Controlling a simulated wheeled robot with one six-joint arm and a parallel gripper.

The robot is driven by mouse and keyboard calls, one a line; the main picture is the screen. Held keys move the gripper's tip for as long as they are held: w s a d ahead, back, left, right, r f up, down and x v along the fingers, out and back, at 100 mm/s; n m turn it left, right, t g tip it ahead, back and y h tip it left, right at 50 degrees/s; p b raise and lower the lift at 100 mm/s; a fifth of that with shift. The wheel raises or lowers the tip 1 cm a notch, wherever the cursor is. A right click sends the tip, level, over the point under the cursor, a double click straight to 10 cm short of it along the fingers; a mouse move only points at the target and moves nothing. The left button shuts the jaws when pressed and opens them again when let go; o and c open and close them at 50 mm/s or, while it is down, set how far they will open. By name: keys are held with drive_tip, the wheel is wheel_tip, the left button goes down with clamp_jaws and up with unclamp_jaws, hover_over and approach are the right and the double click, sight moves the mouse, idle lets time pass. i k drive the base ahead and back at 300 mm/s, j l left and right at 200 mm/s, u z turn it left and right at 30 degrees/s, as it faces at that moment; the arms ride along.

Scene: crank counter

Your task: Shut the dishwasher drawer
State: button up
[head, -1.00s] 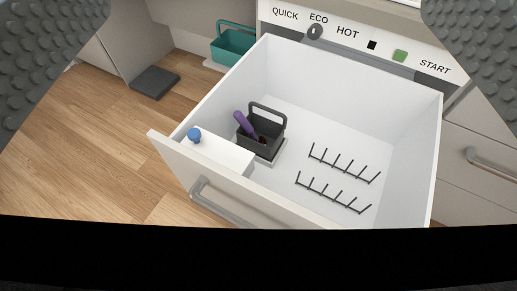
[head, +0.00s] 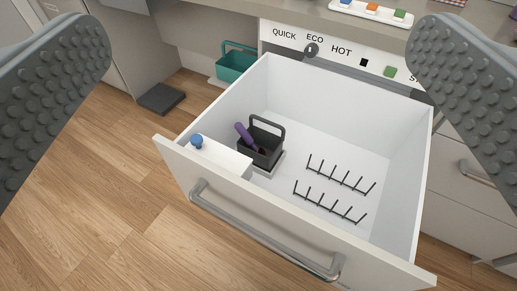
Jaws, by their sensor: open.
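The dishwasher drawer (head: 290,214) is pulled out below the control panel, its white front facing me with a grey bar handle (head: 262,238) across it. Inside are a black basket (head: 268,142) holding a purple-handled item (head: 245,137), two black tine racks (head: 335,190) and a white box with a blue knob (head: 197,141) at the front left corner. My gripper (head: 258,72) is open and empty, its two grey studded fingers wide apart at the picture's left and right edges. I see no contact between the fingers and the drawer.
The control panel (head: 345,58) with a dial and green button is behind the drawer. A teal basket (head: 237,66) and a dark pad (head: 162,98) are at the back left. A tray with coloured blocks (head: 371,11) is on the counter. Wooden floor (head: 110,220) is clear at left.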

sight(341, 202)
drive_tip(key=k, duration=1.05)
